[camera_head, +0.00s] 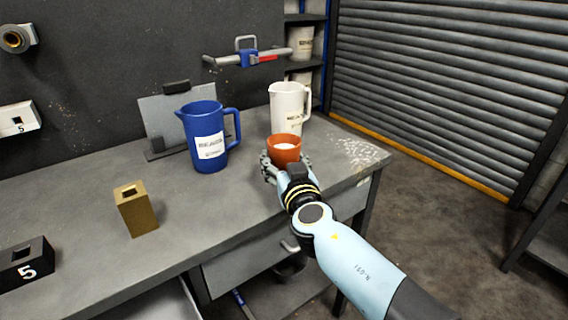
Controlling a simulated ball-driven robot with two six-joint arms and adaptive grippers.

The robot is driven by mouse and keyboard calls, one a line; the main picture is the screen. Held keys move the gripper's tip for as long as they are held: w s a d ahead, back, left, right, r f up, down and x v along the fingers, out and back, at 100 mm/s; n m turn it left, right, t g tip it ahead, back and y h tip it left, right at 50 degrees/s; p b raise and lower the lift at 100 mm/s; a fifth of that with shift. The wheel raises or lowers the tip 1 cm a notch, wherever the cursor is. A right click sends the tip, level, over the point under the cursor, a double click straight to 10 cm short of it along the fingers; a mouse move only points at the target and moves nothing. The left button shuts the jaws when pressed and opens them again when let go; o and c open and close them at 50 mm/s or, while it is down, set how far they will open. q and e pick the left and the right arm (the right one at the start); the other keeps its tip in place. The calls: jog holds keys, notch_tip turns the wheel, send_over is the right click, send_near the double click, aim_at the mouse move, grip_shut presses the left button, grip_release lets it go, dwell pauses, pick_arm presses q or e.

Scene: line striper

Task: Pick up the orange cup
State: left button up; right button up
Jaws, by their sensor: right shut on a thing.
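The orange cup (286,152) is upright at the right part of the grey workbench, with something white inside it. My right gripper (284,163) reaches it from the front and is shut on it, its fingers around the cup's lower part. The cup's base is hidden by the gripper, so I cannot tell whether it touches the bench. My left gripper is not in view.
A white pitcher (290,106) stands just behind the cup. A blue pitcher (207,137) stands to its left. A brass block (136,209) and a black block marked 5 (27,264) are further left. The workbench (95,185) has free room between them.

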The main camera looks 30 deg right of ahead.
notch_tip(320, 180, up, 26)
jog(key=p, duration=1.4)
jog(key=shift+d, duration=0.15)
